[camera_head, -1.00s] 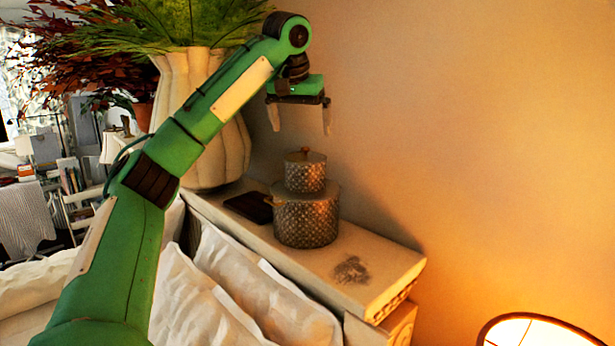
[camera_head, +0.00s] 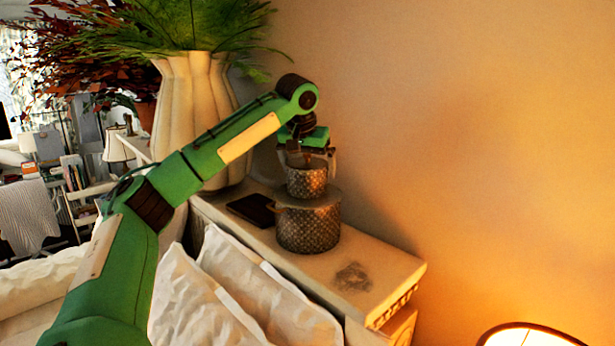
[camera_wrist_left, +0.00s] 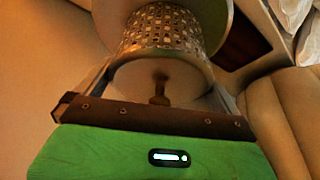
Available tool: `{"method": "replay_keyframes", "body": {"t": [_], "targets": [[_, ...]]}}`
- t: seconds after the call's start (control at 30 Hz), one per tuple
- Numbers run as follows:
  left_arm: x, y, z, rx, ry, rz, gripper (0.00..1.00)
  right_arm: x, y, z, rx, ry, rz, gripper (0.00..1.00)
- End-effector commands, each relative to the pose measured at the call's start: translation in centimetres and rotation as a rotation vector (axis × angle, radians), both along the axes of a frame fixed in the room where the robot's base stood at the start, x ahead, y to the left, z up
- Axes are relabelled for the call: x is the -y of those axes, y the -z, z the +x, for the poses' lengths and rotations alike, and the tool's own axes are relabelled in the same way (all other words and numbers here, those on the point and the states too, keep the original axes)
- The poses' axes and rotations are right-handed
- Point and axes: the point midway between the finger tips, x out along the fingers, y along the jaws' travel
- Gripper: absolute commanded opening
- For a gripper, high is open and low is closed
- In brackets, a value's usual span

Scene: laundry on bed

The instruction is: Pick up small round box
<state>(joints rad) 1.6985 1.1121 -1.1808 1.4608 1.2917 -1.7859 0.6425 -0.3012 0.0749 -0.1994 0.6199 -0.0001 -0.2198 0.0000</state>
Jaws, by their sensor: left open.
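The small round box (camera_head: 307,181) has a patterned silver side and a lid with a knob. It stands on a larger round box (camera_head: 308,226) on the shelf behind the pillows. My left gripper (camera_head: 308,160) points down over the small box, its open fingers on either side of the lid. In the left wrist view the small box (camera_wrist_left: 162,35) sits between the fingers of the left gripper (camera_wrist_left: 160,85), with the knob close to the palm. Whether the fingers touch its side cannot be told. My right gripper is not in view.
A dark flat object (camera_head: 252,209) lies on the shelf (camera_head: 375,268) left of the boxes. A large white vase (camera_head: 190,115) with plants stands behind my left arm. White pillows (camera_head: 265,290) lean in front. A lit lamp (camera_head: 530,338) is at lower right.

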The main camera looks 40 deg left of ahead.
Motion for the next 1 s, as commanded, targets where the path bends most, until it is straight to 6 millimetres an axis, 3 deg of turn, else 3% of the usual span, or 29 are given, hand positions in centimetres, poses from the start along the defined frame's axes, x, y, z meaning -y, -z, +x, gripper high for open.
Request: {"method": "replay_keyframes", "body": {"t": [0.1, 0.4, 0.43, 0.57, 1.0], "targets": [[-0.2, 1.1, 0.5, -0.003, 0.001, 0.001, 1.0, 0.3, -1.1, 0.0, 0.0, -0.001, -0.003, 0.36], [-0.3, 1.9, 0.7, 0.0, 0.001, -0.001, 1.0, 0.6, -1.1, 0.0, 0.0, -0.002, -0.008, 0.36], [-0.3, 1.9, 0.7, 0.0, 0.001, -0.001, 0.98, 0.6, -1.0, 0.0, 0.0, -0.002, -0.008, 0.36], [-0.3, 1.9, 0.7, 0.0, 0.001, -0.001, 0.72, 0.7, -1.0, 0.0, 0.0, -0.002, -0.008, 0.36], [-0.2, 1.2, 0.8, 0.001, 0.0, 0.0, 0.71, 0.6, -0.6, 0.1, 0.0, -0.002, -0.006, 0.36]]}}
